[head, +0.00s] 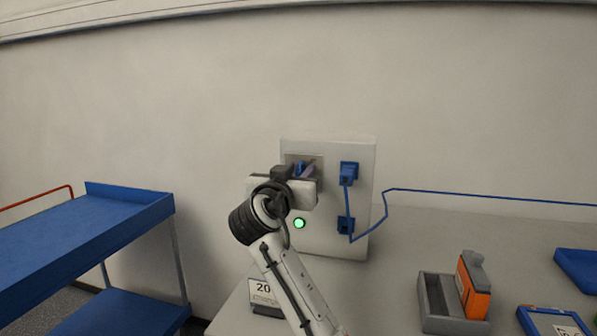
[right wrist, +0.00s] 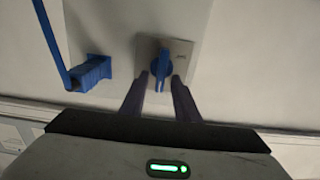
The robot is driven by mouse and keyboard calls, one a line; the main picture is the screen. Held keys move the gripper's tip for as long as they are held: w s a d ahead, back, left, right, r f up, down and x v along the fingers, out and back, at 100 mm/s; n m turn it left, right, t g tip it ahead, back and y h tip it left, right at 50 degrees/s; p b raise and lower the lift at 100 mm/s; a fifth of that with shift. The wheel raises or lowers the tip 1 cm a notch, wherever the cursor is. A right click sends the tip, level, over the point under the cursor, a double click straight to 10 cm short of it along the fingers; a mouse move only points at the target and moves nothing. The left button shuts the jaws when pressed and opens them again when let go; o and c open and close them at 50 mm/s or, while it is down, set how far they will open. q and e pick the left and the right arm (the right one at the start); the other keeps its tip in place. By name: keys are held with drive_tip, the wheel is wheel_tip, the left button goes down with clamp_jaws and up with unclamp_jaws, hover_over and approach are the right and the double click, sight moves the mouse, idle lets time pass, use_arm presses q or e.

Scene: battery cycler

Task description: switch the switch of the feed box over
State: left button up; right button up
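The feed box (head: 325,235) is a pale panel box at the wall, with a green lit lamp (head: 299,223). Its switch is a blue knob on a grey square plate, seen in the right wrist view (right wrist: 162,66), with the handle pointing along the picture's vertical. My right gripper (head: 304,170) is at the switch, partly covering it in the head view. In the right wrist view its two dark purple fingers (right wrist: 161,80) stand either side of the knob's handle, with a narrow gap showing; contact cannot be made out. My left gripper is not in view.
A blue plug (head: 348,171) with a blue cable sits right of the switch, above a blue socket (head: 346,225). A grey tray (head: 436,300), an orange block (head: 473,285) and a number card (head: 263,292) are on the bench. A blue cart (head: 90,230) stands left.

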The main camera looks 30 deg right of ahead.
clamp_jaws()
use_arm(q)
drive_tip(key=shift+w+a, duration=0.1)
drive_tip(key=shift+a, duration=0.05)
